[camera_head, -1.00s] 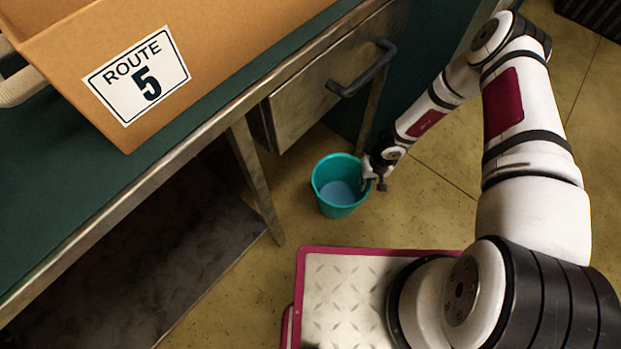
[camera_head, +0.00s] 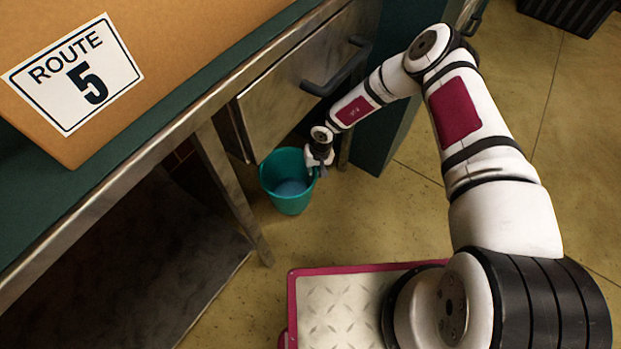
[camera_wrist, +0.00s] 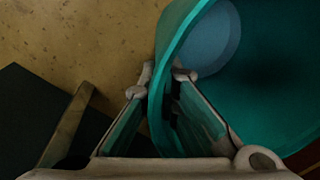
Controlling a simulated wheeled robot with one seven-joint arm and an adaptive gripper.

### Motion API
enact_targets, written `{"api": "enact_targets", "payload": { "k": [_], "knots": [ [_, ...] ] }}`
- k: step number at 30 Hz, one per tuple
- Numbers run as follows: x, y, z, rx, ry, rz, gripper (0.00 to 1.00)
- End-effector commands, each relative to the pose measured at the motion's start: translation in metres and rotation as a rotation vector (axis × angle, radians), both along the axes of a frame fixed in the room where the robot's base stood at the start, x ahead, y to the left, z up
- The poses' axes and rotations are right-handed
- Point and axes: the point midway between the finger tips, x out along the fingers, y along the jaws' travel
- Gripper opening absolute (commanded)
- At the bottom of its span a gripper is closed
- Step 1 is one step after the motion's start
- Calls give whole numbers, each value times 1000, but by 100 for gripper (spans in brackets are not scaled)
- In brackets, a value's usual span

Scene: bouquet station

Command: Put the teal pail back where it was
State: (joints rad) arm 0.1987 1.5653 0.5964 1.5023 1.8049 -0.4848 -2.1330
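The teal pail (camera_head: 286,199) is upright below the drawer, beside the workbench leg. I cannot tell whether its base touches the floor. A pale blue round patch shows at its bottom. My gripper (camera_head: 316,168) is at the pail's right rim. In the wrist view my gripper (camera_wrist: 167,74) has one finger outside and one inside the pail wall, with the tips closed on it. The pail's inside (camera_wrist: 270,85) fills the right of that view, and its far side is cut off.
The workbench (camera_head: 165,140) stands at left, with a metal leg (camera_head: 232,190), a drawer (camera_head: 290,95) and its black handle (camera_head: 338,72). A cardboard box labelled ROUTE 5 (camera_head: 150,90) sits on top. A black crate (camera_head: 568,12) is at the far right. Floor (camera_head: 400,215) right of the pail is clear.

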Motion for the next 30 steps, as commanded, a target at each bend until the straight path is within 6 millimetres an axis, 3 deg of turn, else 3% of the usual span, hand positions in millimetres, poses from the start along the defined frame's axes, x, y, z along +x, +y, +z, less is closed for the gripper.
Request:
{"api": "enact_targets", "payload": {
  "k": [4, 12, 25, 28, 30],
  "knots": [
    [8, 13, -3, 4, -3, 1, 0],
    [7, 11, -35, 3, -3, 0, 0],
    [7, 11, -38, 4, -2, 0, 0],
    [6, 10, -38, 1, -1, 1, 25],
    [6, 10, -38, 1, -1, 1, 25]
  ]
}}
